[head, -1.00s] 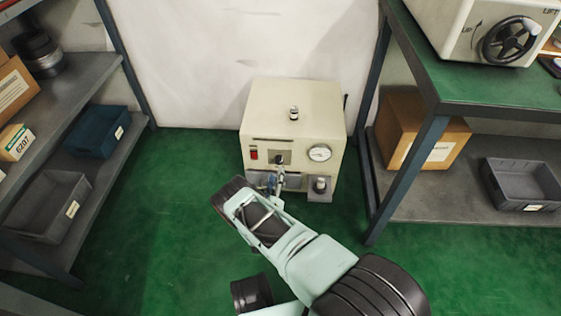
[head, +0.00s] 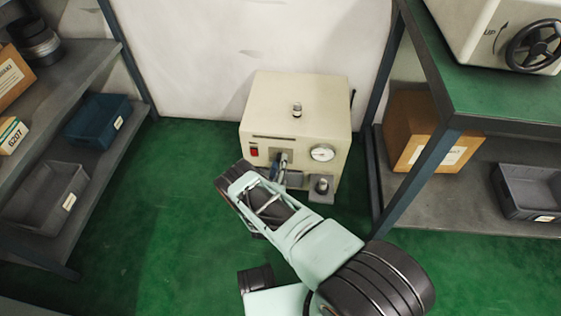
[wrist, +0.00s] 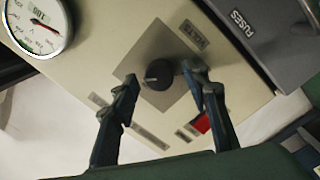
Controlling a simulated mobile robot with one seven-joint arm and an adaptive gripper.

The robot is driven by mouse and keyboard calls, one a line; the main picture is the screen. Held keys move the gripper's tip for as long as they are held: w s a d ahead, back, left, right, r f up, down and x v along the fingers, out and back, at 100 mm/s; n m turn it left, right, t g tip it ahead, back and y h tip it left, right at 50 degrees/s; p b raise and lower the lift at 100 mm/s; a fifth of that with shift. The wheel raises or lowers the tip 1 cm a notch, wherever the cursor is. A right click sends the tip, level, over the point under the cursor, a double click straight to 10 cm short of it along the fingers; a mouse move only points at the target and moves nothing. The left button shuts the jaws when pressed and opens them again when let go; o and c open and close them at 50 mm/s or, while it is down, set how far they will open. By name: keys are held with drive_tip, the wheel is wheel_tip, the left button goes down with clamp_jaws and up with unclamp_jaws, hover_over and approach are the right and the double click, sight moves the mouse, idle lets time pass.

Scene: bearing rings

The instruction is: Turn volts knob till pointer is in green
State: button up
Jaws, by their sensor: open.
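The volts knob (wrist: 158,75) is black and round, with a pale mark, on a grey square plate beside a VOLTS label (wrist: 193,35). It sits on the front of a cream box (head: 300,95) on the floor. In the wrist view my gripper (wrist: 163,80) is open, with one finger on each side of the knob; gaps show, and I see no clear contact. In the head view the gripper (head: 280,168) covers the knob. The round dial (wrist: 40,25) has a red needle and also shows in the head view (head: 322,153).
A red switch (wrist: 203,123) sits near the knob. A grey part marked FUSES (wrist: 240,30) juts out close by. Shelves with bins (head: 98,122) stand at left. A green-topped bench (head: 480,100) with a cardboard box (head: 405,130) below stands at right.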

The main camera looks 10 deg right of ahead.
drive_tip(key=shift+c, duration=0.4)
clamp_jaws()
drive_tip(key=shift+d+r+m+y+p, duration=0.1)
drive_tip(key=shift+m+y, duration=0.25)
drive_tip(key=shift+m, duration=3.85)
drive_tip(key=shift+d+f+m+y+p, duration=0.15)
drive_tip(key=shift+m+y, duration=0.25)
drive_tip(key=shift+m, duration=3.8)
drive_tip(key=shift+a+r+m+y+p, duration=0.15)
drive_tip(key=shift+m+y, duration=0.2)
drive_tip(key=shift+m, duration=3.85)
drive_tip(key=shift+d, duration=0.1)
